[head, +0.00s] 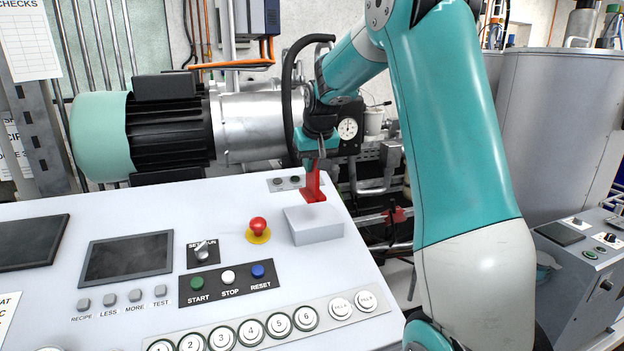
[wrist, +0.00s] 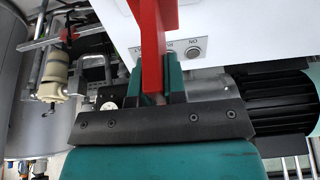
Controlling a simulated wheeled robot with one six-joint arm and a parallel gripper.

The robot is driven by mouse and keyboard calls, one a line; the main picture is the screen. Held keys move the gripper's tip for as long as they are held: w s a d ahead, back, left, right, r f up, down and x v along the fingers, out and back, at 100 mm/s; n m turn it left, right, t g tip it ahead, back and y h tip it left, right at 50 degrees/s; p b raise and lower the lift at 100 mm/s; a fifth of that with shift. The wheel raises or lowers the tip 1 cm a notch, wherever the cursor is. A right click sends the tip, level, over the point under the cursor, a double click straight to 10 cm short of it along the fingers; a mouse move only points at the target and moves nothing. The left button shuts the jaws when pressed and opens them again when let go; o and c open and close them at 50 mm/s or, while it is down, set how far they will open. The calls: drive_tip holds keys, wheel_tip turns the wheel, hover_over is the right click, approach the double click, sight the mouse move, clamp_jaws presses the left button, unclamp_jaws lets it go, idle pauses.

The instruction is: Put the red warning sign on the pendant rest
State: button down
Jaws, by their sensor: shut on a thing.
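The red warning sign (head: 313,187) is upright, with a foot at its lower end. My gripper (head: 318,158) is shut on its upper part from above. The wrist view shows the sign (wrist: 152,45) between the teal fingers of my gripper (wrist: 153,88). A plain grey block (head: 313,226) on the sloped panel seems to be the pendant rest. The sign's foot shows just behind the block's far edge in the head view; I cannot tell whether it touches the block or the panel.
The white control panel (head: 130,205) carries a red emergency stop (head: 258,229), a selector switch (head: 203,250) and several buttons near the block. A motor (head: 145,128) stands behind the panel. A grey drum (head: 556,130) is at the right.

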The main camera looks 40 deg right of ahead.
sight(312, 183)
drive_tip(key=shift+f+p, duration=0.5)
drive_tip(key=shift+f, duration=2.05)
drive_tip(key=shift+f, duration=0.15)
drive_tip(key=c, duration=1.2)
unclamp_jaws()
drive_tip(key=shift+o, duration=0.2)
